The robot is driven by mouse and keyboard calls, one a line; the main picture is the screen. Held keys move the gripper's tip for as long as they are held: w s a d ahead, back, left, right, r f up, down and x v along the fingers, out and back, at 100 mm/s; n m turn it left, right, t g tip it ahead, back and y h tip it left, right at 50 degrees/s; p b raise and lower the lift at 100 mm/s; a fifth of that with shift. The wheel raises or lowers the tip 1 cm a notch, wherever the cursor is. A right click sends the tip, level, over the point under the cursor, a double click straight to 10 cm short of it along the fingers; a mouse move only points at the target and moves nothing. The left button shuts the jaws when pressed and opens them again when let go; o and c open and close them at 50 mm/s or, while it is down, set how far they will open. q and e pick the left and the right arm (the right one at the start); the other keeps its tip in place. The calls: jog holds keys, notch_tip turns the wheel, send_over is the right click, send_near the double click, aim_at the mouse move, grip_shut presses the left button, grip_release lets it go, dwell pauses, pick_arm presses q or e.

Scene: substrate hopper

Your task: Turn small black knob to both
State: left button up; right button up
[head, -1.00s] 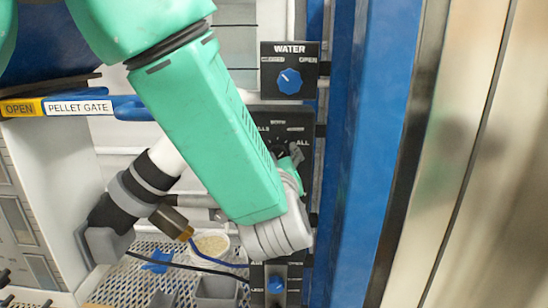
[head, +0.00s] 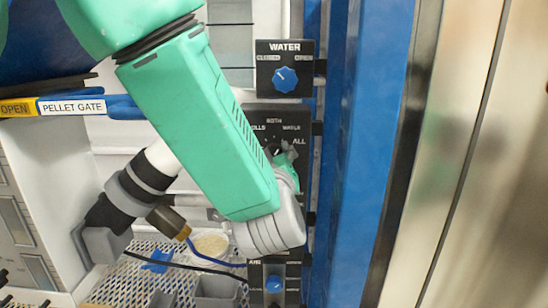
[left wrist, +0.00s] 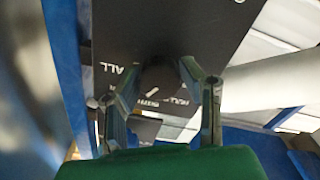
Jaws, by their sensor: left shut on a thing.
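The small black knob (head: 276,151) sits on a black panel (head: 255,117) with white labels; BOTH, WATER and ALL are readable, and another is partly cut off. My left arm covers much of the panel's lower left. My left gripper (head: 284,158) is at the knob, shut on it. In the left wrist view the dark knob (left wrist: 158,80) is between the two fingers of my left gripper (left wrist: 160,75), in shadow against the panel. Which label the knob points to cannot be told. My right gripper is not in view.
A WATER panel with a blue knob (head: 285,79) is above. Another panel with a blue knob (head: 274,284) is below. A blue post (head: 345,150) stands close on the right. A PELLET GATE bar (head: 72,107) and a banded pipe (head: 140,185) are on the left.

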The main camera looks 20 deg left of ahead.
pick_arm(q)
jog(key=n+b, duration=0.3)
jog(key=shift+d+f, duration=0.1)
jog(key=shift+f, duration=0.25)
jog(key=shift+n+b, duration=1.05)
jog(key=shift+n, duration=0.05)
jog(key=shift+n+b, duration=1.05)
jog(key=shift+n, duration=0.05)
jog(key=o, duration=1)
jog(key=shift+o, duration=0.6)
jog(key=shift+r, duration=0.15)
